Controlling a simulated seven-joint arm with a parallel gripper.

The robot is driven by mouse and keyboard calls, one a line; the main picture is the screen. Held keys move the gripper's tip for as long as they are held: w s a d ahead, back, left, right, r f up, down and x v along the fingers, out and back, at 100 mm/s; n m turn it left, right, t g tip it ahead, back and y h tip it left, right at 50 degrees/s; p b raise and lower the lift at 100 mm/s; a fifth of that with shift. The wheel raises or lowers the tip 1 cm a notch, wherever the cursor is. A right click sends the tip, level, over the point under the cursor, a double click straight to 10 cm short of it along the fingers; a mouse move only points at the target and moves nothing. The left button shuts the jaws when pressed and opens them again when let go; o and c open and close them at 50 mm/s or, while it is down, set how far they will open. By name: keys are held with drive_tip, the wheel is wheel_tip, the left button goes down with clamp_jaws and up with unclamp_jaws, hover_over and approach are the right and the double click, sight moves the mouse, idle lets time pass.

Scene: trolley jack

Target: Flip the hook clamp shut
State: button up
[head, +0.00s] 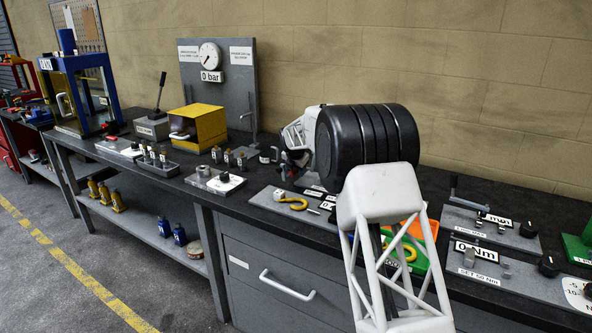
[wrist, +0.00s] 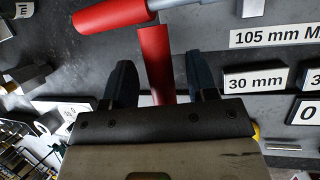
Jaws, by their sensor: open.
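In the wrist view my gripper (wrist: 158,64) is open, with its two dark fingers apart. An upright red grip (wrist: 156,58) shows between the fingers; I cannot tell whether either finger touches it. A second red grip (wrist: 108,14) on a grey rod lies across the top left, close to the upright one. These look like handles of the hook clamp, but its hook and catch cannot be made out. In the head view my gripper (head: 288,168) is low over the bench, left of my black wrist. A little red shows beside it, and my arm hides much there.
A gauge board (head: 218,75) and a yellow box (head: 198,126) stand to the left. Plates with knobs (head: 490,228) lie to the right. Labels (wrist: 256,79) lie right of my fingers.

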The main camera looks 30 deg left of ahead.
drive_tip(key=shift+c, duration=0.2)
clamp_jaws()
